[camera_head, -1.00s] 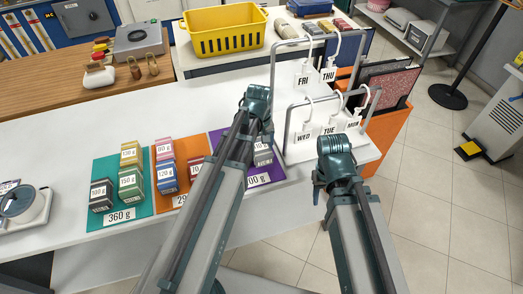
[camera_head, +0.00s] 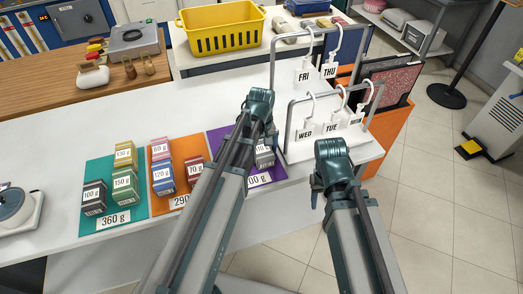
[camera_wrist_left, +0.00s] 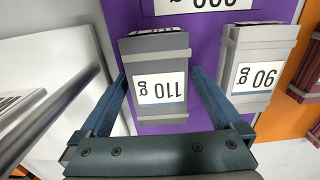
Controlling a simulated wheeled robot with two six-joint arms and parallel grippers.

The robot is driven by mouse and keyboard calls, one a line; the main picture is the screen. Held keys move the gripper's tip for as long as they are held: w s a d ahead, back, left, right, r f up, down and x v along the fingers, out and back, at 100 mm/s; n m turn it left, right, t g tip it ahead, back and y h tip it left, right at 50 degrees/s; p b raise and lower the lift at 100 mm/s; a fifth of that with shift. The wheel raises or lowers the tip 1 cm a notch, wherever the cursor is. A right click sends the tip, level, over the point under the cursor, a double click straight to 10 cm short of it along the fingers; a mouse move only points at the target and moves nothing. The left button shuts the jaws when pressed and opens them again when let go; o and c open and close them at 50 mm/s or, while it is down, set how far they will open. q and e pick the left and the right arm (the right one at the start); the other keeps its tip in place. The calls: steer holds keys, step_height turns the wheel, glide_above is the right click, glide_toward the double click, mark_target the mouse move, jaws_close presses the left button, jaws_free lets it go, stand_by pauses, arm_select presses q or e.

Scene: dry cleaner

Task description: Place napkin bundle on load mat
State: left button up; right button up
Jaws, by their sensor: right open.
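Three load mats lie on the white counter: a teal mat (camera_head: 88,222) tagged 360 g, an orange mat (camera_head: 158,207) and a purple mat (camera_head: 218,140), whose tags are partly hidden by my left arm. Labelled napkin bundles stand on them: yellow, green and black on teal; pink, blue (camera_head: 163,183) and red (camera_head: 196,182) on orange. My left gripper (camera_head: 262,125) is over the purple mat. In the left wrist view its open fingers straddle a grey 110 g bundle (camera_wrist_left: 150,48); contact is unclear. A grey 90 g bundle (camera_wrist_left: 262,55) stands beside it. My right gripper (camera_head: 332,185) is open and empty, right of the counter.
Metal rails with day tags (camera_head: 304,76) stand close to the right of my left gripper. A scale (camera_head: 15,210) sits at the counter's left end. A yellow crate (camera_head: 222,40) stands at the back. The white counter behind the mats is clear.

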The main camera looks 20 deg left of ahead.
mark_target(261, 148)
arm_select(q)
steer(key=shift+r, duration=0.15)
step_height(261, 148, up, 12)
steer(key=p, duration=1.2)
steer(key=s+d+m+y, duration=0.1)
steer(key=s+d+m, duration=0.9)
steer(key=s, duration=0.4)
steer(key=shift+s+d+m, duration=0.2)
steer(key=shift+d+m, duration=0.05)
steer(key=shift+m, duration=0.05)
